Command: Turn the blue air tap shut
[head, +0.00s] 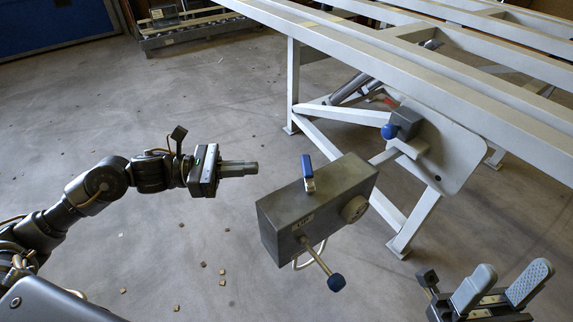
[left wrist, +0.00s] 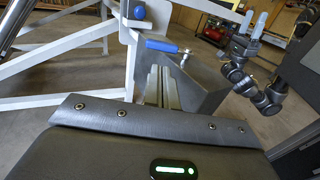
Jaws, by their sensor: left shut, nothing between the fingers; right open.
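The blue air tap (head: 307,165) is a small lever with a blue handle and a metallic body on top of a grey box (head: 280,222). In the left wrist view the blue handle (left wrist: 162,46) lies sideways, beyond my finger tips. My left gripper (head: 256,168) is shut and empty, a short way left of the tap and apart from it. Its closed fingers (left wrist: 165,88) also show in the left wrist view, pointing towards the box. My right gripper (head: 507,284) is open and empty at the lower right, away from the box.
Small wooden bits lie on the floor.

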